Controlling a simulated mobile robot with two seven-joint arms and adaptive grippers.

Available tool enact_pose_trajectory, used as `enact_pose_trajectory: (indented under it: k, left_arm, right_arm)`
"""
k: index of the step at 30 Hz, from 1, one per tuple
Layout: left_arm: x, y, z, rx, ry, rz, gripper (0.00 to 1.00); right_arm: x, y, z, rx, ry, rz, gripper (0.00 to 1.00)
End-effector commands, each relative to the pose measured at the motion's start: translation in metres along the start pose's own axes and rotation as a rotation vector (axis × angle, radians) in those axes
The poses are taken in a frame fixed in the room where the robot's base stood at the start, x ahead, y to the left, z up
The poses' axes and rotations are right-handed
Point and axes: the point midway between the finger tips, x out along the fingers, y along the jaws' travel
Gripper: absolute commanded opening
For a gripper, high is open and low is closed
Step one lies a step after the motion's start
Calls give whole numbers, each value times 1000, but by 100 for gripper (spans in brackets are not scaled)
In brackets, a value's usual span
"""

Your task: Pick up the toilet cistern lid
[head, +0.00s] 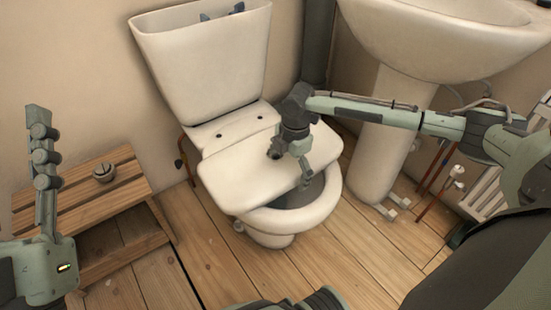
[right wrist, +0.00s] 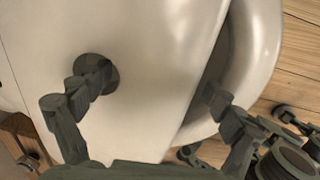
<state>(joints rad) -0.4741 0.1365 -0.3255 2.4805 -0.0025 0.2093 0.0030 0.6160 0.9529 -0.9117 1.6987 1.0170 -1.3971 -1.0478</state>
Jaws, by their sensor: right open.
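A flat cream slab, which appears to be the cistern lid (head: 235,175), lies across the toilet bowl (head: 310,215) and leaves the front of the bowl uncovered. The cistern (head: 205,70) behind it is open at the top, with dark fittings showing inside. My right gripper (head: 290,168) is open over the slab's front right part. In the right wrist view, one fingertip is over the slab (right wrist: 150,60) by a dark round part, and the other is past its edge over the bowl. I cannot tell whether they touch. My left gripper (head: 42,160) is at the far left, its jaws unclear.
A slatted wooden stool (head: 85,195) with a small round metal item (head: 104,172) stands left of the toilet. A pedestal basin (head: 375,150) stands close on the right. Pipes and a pale slatted panel (head: 490,190) are farther right.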

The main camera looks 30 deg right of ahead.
Motion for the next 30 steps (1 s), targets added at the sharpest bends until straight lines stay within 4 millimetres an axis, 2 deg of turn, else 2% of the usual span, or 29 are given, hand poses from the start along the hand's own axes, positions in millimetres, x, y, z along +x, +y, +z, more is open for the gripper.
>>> enact_pose_trajectory:
  k: [3, 23, 30]
  left_arm:
    - [0, 0, 0, 0, -1, 0, 40]
    - [0, 0, 0, 0, -3, 0, 40]
    - [0, 0, 0, 0, -3, 0, 40]
  right_arm:
    - [0, 0, 0, 0, 0, 0, 92]
    - [-1, 0, 0, 0, 0, -1, 10]
    - [-5, 4, 0, 1, 1, 10, 8]
